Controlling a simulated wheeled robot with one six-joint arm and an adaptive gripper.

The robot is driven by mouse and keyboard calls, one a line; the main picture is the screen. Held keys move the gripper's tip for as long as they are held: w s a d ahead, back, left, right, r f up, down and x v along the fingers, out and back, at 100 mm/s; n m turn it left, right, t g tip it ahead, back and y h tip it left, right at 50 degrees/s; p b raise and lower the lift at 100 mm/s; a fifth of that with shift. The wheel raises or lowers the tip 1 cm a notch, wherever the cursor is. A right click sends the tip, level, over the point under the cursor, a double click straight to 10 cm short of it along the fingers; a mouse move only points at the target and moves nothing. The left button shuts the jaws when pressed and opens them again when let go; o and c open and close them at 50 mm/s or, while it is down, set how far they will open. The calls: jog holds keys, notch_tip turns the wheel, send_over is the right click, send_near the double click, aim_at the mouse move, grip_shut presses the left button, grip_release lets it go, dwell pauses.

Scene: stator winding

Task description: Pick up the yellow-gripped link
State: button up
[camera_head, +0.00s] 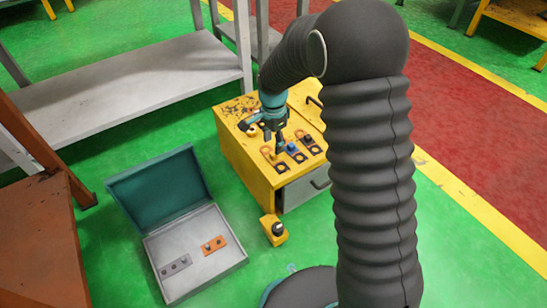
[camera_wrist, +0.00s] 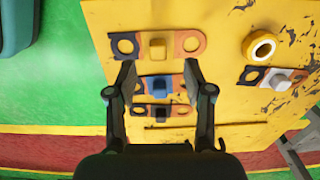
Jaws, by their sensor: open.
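The yellow-gripped link (camera_wrist: 157,46) lies flat on the yellow cabinet top, with one dark end, one orange end and a yellow block in its middle. My gripper (camera_wrist: 158,72) is open and empty. In the wrist view its fingertips appear just below this link, on either side of the blue-gripped link (camera_wrist: 160,86). A black-gripped link (camera_wrist: 160,110) lies below that one, partly hidden by the fingers. In the head view my gripper (camera_head: 280,149) is over the cabinet top, beside the row of links. Its height above them is hard to tell.
A yellow ring (camera_wrist: 262,47) and a white-gripped link (camera_wrist: 278,79) lie to the right on the yellow cabinet (camera_head: 246,165). An open case (camera_head: 215,262) with two plates and a small yellow block (camera_head: 271,236) stand on the green floor. A grey bench (camera_head: 120,95) stands behind.

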aim_at(273, 153)
notch_tip(273, 153, down, 5)
jog(key=shift+s+r+b, duration=0.1)
jog(key=shift+b, duration=0.4)
grip_shut()
jog(key=shift+r, duration=0.1)
